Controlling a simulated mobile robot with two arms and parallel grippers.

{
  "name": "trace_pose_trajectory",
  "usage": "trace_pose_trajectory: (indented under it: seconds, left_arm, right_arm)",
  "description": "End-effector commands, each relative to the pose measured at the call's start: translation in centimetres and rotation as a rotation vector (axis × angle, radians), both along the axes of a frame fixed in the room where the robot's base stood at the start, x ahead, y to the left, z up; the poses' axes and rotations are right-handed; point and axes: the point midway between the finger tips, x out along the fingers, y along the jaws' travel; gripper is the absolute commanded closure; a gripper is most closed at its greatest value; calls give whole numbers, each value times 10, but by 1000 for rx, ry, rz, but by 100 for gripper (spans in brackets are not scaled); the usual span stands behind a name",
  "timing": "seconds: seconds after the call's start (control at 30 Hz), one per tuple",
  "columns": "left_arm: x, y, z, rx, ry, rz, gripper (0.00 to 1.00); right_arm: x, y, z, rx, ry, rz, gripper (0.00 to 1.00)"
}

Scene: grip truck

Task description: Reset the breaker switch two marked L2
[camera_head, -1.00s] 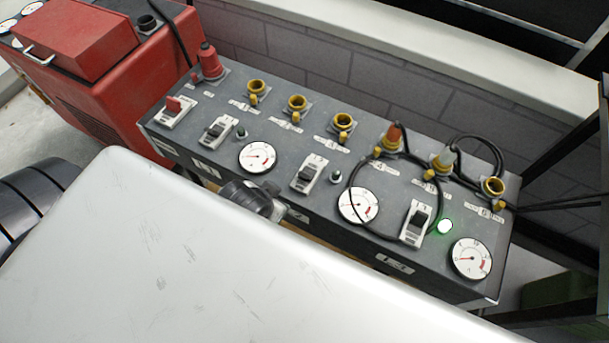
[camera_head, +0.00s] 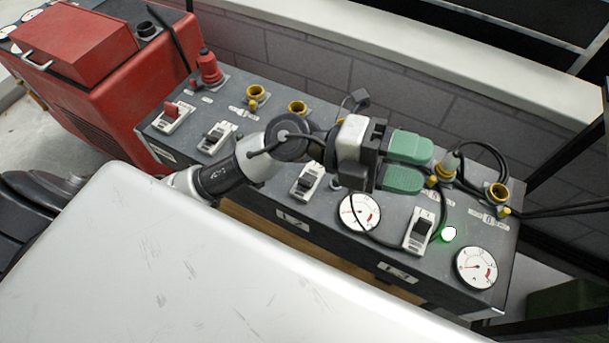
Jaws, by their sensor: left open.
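The grey panel (camera_head: 255,122) has a row of breaker switches in white plates with dark levers. The middle breaker switch (camera_head: 307,182) lies above a small front label (camera_head: 292,217), too small to read surely; by its place it looks like L2. Another switch (camera_head: 217,138) is left of it, and a third (camera_head: 419,231) is to the right. My left gripper (camera_head: 406,163) has green fingertips, apart and empty. It hovers over the panel, above and right of the middle switch, pointing right. My left wrist hides part of the panel. My right gripper is not in view.
A lit green lamp (camera_head: 449,233) is beside the right switch. Round gauges (camera_head: 359,212) and yellow sockets (camera_head: 256,93) with black cables (camera_head: 478,143) stand on the panel. A red switch (camera_head: 172,115) and red plug (camera_head: 208,68) are far left. A white surface (camera_head: 200,265) fills the foreground.

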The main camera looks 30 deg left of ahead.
Motion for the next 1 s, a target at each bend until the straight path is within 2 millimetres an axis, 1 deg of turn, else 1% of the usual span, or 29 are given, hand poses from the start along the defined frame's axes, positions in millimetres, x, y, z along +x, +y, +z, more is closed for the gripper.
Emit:
trace_pose_trajectory:
  seconds: [0.03, 0.07, 0.1, 0.17, 0.2, 0.27, 0.3, 0.37, 0.4, 0.5, 0.6, 0.7, 0.77, 0.87, 1.0]
  left_arm:
    - [-4, -2, -17, 141, -49, -68, 43]
    - [-6, -1, -29, 229, -70, -104, 43]
    - [-7, 2, -46, 349, -95, -149, 43]
    - [-6, 13, -70, 539, -121, -200, 43]
    - [-3, 24, -86, 669, -132, -223, 43]
    - [5, 44, -107, 867, -139, -243, 43]
    - [11, 60, -118, 997, -136, -246, 43]
    - [22, 86, -131, 1180, -124, -236, 43]
    - [28, 103, -136, 1290, -112, -223, 43]
    - [42, 140, -141, 1513, -73, -178, 43]
    - [50, 164, -140, 1652, -41, -138, 43]
    - [53, 176, -141, 1717, -22, -116, 43]
    - [53, 178, -144, 1729, -16, -113, 43]
    - [53, 178, -156, 1729, -14, -115, 43]
    - [52, 177, -182, 1727, -13, -118, 43]
  right_arm:
    - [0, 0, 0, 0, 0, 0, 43]
    - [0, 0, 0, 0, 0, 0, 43]
    - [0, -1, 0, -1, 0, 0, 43]
    - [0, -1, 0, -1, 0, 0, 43]
    - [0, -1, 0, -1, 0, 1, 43]
    - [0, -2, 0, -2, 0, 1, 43]
    - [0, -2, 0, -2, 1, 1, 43]
    - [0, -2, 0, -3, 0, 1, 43]
    - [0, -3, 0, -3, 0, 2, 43]
    - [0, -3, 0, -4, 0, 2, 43]
    - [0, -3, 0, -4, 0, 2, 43]
    - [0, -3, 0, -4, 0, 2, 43]
    - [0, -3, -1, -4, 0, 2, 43]
    - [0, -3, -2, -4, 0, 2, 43]
    - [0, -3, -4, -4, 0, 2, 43]
